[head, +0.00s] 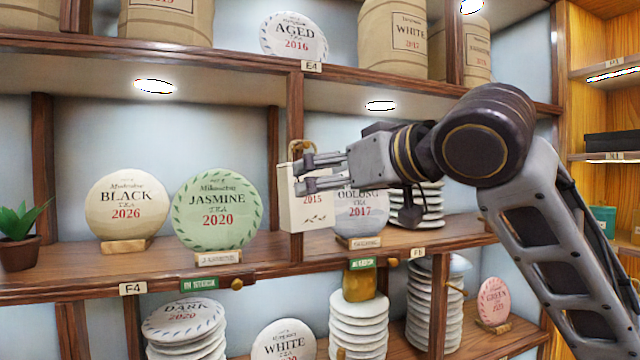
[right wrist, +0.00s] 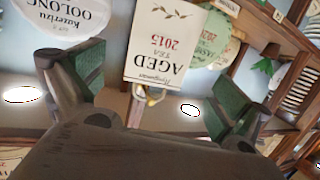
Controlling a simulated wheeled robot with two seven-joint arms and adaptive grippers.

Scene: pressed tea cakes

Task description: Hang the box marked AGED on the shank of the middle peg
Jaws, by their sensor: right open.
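The white box marked AGED (right wrist: 155,45) shows upside down in the right wrist view, with a red 2015 on its face. In the head view the box (head: 304,215) is upright in front of a wooden post, its upper part partly covered by my gripper. A tan loop (head: 299,147) rises from its top at a brass peg (right wrist: 150,93), and the box appears to hang there; the exact seating of the loop is unclear. My right gripper (head: 305,172) is open around the loop area. In the wrist view its fingers (right wrist: 155,95) stand wide apart, not closed on the box.
A shelf (head: 265,250) with tea cakes marked BLACK (head: 127,208), JASMINE (head: 216,215) and OOLONG (head: 362,212) lies behind. Stacked cakes (head: 362,330) stand below. Brass knobs (head: 237,283) stick out along the lower shelf. A potted plant (head: 20,240) stands at far left.

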